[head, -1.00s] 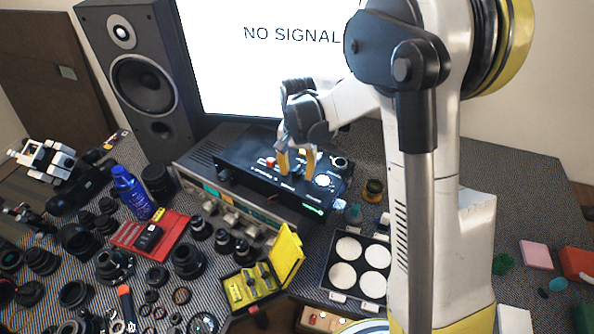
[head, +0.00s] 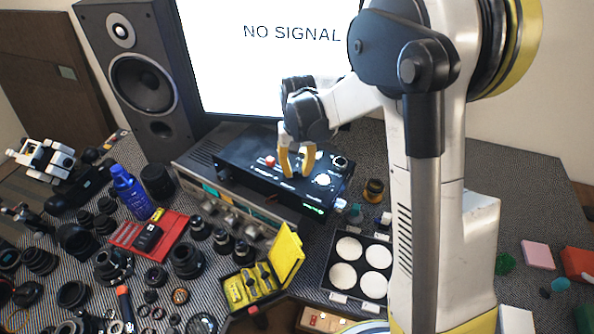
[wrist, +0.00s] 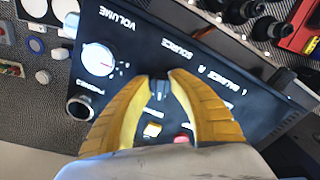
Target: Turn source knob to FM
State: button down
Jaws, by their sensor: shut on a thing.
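The source knob (wrist: 160,86) is a small black knob below the printed word SOURCE on the black box's panel in the wrist view. My gripper (wrist: 158,80) has two yellow curved fingers, shut on this knob from both sides. In the head view my gripper (head: 296,174) reaches down onto the top of the black box (head: 245,172). There the knob is hidden between the fingers. I cannot read an FM mark or the knob's pointer. The white volume knob (wrist: 98,60) is to the left in the wrist view.
The box rests on a silver receiver (head: 200,177). The monitor (head: 265,70) stands behind it. An open yellow case (head: 290,252) and a tray of white discs (head: 333,258) are in front.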

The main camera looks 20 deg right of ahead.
aim_at(297, 168)
jog(key=shift+n, duration=1.6)
jog(key=c, duration=1.2)
grip_release()
jog(key=shift+o, duration=0.2)
jog(key=shift+r, duration=0.1)
notch_tip(297, 168, up, 12)
jog(key=shift+s, duration=0.1)
